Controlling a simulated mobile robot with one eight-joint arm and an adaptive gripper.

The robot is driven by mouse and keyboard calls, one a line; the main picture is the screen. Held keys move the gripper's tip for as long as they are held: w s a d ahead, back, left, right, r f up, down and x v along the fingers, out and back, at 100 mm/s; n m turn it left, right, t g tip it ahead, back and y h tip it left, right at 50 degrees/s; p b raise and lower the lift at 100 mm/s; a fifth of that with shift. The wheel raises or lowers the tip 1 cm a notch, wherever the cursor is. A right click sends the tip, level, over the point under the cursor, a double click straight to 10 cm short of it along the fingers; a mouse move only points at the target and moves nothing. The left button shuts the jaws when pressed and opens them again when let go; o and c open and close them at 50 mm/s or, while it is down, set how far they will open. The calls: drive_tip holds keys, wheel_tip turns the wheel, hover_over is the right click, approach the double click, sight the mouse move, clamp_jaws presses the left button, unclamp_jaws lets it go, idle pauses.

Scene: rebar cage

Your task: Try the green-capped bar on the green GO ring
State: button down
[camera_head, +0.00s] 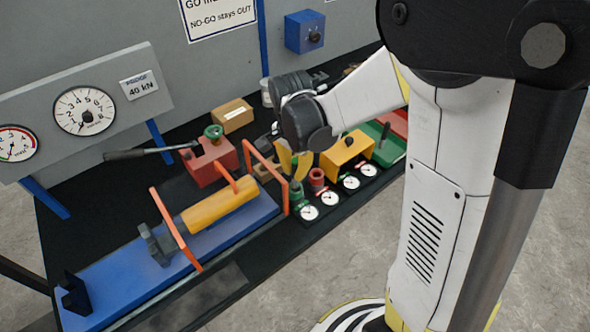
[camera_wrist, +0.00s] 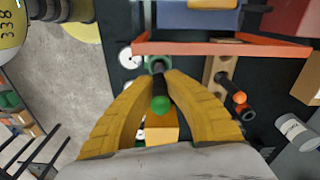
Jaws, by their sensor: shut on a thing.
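My gripper (camera_head: 296,168) has yellow fingers, and they are shut on the dark green-capped bar. In the wrist view the green cap (camera_wrist: 160,105) faces the camera between the fingertips, and the dark shaft runs away from it. The green GO ring (camera_wrist: 158,63) shows just beyond the fingertips, with the bar's far end at or over it. I cannot tell whether the end is inside the ring. In the head view the green ring (camera_head: 296,204) stands low under my gripper, beside a white dial (camera_head: 308,212). The fingers partly hide the bar there.
A red ring (camera_head: 317,178) and more dials (camera_head: 351,183) stand to the right. An orange frame (camera_head: 283,178) rises close left of my gripper. A yellow block (camera_head: 347,148) is behind. A wooden rack (camera_wrist: 214,65) and an orange-capped bar (camera_wrist: 240,98) lie right in the wrist view.

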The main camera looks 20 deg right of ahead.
sight(294, 160)
drive_tip(key=shift+f+b, duration=2.5)
drive_tip(key=shift+f, duration=0.45)
drive_tip(key=c, duration=1.4)
unclamp_jaws()
drive_tip(key=shift+r, duration=0.1)
drive_tip(key=shift+c, duration=0.2)
drive_tip(key=shift+r, duration=0.1)
drive_tip(key=r, duration=1.1)
drive_tip(key=shift+s+a+r, duration=0.2)
drive_tip(key=shift+a+r, duration=0.05)
drive_tip(key=shift+r, duration=0.15)
